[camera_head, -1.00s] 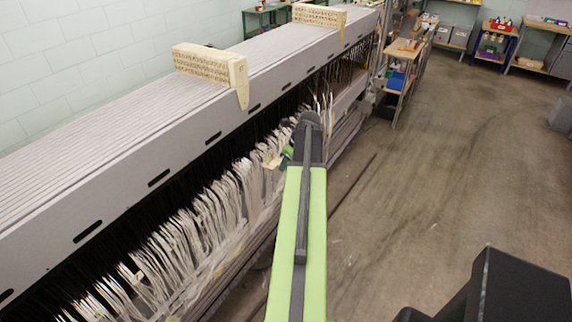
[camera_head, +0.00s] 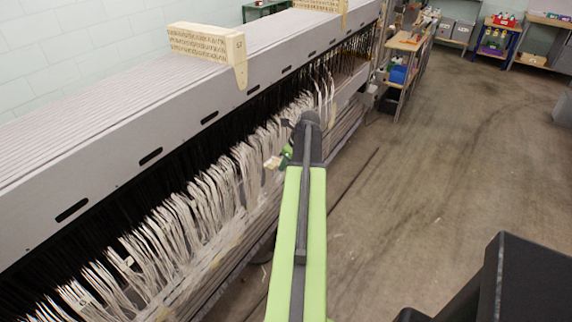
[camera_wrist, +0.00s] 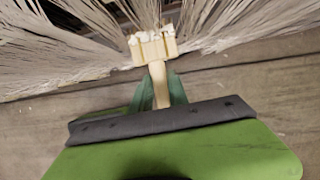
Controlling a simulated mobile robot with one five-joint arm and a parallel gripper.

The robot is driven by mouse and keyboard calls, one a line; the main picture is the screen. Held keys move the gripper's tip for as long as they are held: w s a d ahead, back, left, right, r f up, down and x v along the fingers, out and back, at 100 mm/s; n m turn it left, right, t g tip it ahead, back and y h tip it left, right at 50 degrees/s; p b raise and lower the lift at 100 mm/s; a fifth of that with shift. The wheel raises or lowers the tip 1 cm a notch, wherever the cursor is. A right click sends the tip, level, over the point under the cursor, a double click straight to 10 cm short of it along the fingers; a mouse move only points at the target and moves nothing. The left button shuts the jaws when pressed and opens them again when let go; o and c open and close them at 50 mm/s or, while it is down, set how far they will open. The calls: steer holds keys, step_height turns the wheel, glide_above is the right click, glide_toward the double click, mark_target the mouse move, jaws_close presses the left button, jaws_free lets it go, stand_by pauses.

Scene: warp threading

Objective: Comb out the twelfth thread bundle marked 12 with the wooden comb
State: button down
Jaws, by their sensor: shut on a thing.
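The wooden comb (camera_wrist: 152,46) is pale, with a short handle and a blocky head. In the wrist view its head is at the lower edge of the white threads, and I cannot tell whether it touches them. My gripper (camera_wrist: 160,88) is shut on the comb's handle with green fingers. In the head view my gripper (camera_head: 286,158) is beside the row of thread bundles, with the comb (camera_head: 272,163) just left of it. The white thread bundles (camera_head: 175,228) hang in a long row along the loom. I cannot read a number 12 on any of them.
The long grey loom beam (camera_head: 130,140) runs above the threads, with a wooden block (camera_head: 207,43) on top. Small pale tags (camera_head: 83,299) show among the near bundles. The floor (camera_head: 420,190) on the right is open. A shelf cart (camera_head: 403,65) stands at the far end.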

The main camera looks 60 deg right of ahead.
step_height(320, 180, down, 11)
steer(key=b, duration=1)
steer(key=shift+r+b, duration=0.15)
steer(key=shift+b, duration=0.2)
steer(key=b+x, duration=0.3)
steer(key=shift+s+f, duration=0.2)
steer(key=shift+f, duration=0.15)
step_height(320, 180, down, 4)
steer(key=b, duration=0.4)
steer(key=shift+r, duration=0.25)
